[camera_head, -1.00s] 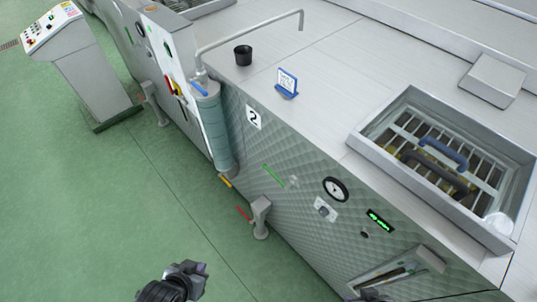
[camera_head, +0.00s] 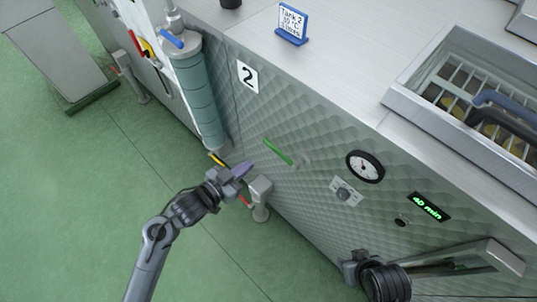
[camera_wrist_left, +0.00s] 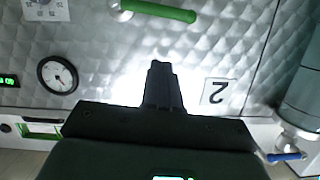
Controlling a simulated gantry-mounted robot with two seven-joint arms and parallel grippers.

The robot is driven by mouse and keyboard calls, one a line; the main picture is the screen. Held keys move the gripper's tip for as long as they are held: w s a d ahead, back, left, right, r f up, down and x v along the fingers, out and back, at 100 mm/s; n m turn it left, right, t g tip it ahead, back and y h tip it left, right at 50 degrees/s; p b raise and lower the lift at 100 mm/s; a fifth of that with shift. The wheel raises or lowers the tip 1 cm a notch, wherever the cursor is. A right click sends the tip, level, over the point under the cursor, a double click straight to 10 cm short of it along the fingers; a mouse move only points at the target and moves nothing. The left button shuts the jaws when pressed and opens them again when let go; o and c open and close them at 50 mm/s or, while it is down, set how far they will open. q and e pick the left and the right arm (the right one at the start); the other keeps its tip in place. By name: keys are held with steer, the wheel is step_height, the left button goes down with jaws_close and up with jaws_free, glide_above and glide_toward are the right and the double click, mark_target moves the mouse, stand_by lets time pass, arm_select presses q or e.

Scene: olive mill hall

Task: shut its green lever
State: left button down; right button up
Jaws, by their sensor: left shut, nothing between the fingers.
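The green lever (camera_head: 277,152) sits on the quilted metal front of tank 2, left of the round dial. It slants down to the right to a small metal valve. In the left wrist view the lever (camera_wrist_left: 160,11) lies nearly level at the top edge. My left gripper (camera_head: 245,168) is shut and empty, just left of the lever's free end and apart from it. Its closed fingers (camera_wrist_left: 161,85) point towards the lever in the left wrist view. My right gripper (camera_head: 352,262) is low in front of the tank; its fingers cannot be made out.
A yellow handle (camera_head: 217,159) and a red handle (camera_head: 245,201) are close to my left gripper. A grey-green cylinder (camera_head: 196,95) stands left of the "2" label (camera_head: 247,76). The dial (camera_head: 365,167) and a green display (camera_head: 429,207) are to the right. Green floor (camera_head: 80,220) is clear at left.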

arm_select(q)
glide_above(280, 154)
steer(key=s+a, duration=0.2)
steer(key=a, duration=0.2)
step_height(280, 154, down, 2)
steer(key=f, duration=0.2)
steer(key=w+f, duration=0.1)
steer(key=f, duration=0.1)
steer(key=shift+w+d, duration=0.15)
steer(key=shift+d, duration=0.05)
arm_select(e)
steer(key=shift+w+r, duration=0.1)
steer(key=shift+w, duration=0.2)
arm_select(q)
steer(key=shift+w+a+f+n, duration=0.1)
steer(key=shift+a+f+n, duration=0.1)
steer(key=shift+f+n, duration=0.65)
arm_select(e)
steer(key=shift+s+a+f, duration=0.1)
steer(key=shift+s+f, duration=0.05)
steer(key=shift+f, duration=0.1)
